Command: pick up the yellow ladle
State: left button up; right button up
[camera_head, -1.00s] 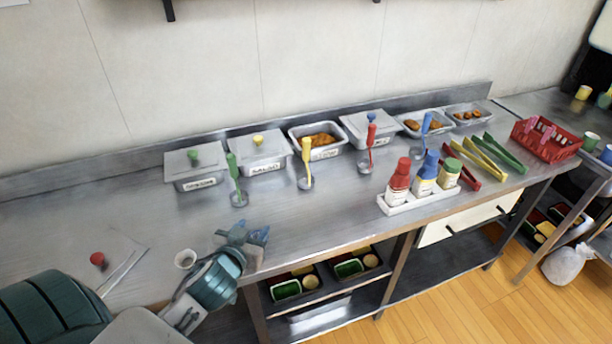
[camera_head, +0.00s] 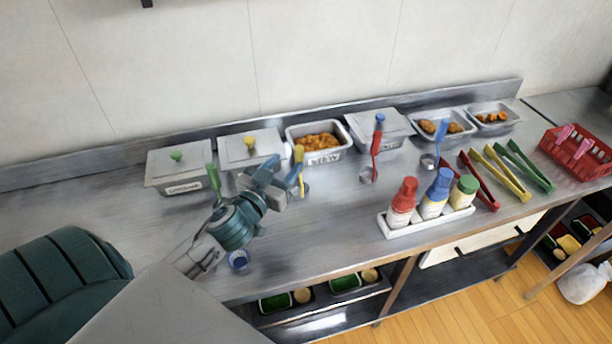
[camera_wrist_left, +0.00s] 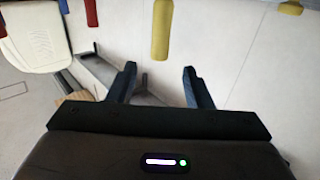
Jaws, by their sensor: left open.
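The yellow ladle (camera_head: 298,154) stands upright on the counter in front of the food pan, its lower part partly hidden by my left gripper (camera_head: 283,172). My left gripper is open and empty, just left of the ladle in the head view. In the left wrist view the yellow handle (camera_wrist_left: 161,30) appears ahead, roughly in line with the gap between the two spread fingers (camera_wrist_left: 160,86). I cannot tell whether a finger touches it. My right gripper is not in view.
A green ladle (camera_head: 213,178) stands to the left, a red ladle (camera_head: 376,145) and a blue ladle (camera_head: 440,135) to the right. Lidded pans (camera_head: 180,170) line the back. A bottle caddy (camera_head: 430,220) and tongs (camera_head: 500,172) lie right. The counter's front middle is clear.

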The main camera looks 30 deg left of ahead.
aim_at(301, 147)
pick_arm(q)
jog(key=w+p, duration=0.1)
jog(key=w, duration=0.1)
jog(key=w+p, duration=0.2)
jog(key=w, duration=0.1)
jog(key=w+p, duration=0.1)
jog(key=w, duration=0.2)
jog(key=shift+w+a+r+p, duration=0.15)
jog(key=shift+w+a+p, duration=0.05)
jog(key=shift+a+p, duration=0.1)
jog(key=shift+w, duration=0.4)
jog(key=shift+s, duration=0.1)
grip_shut()
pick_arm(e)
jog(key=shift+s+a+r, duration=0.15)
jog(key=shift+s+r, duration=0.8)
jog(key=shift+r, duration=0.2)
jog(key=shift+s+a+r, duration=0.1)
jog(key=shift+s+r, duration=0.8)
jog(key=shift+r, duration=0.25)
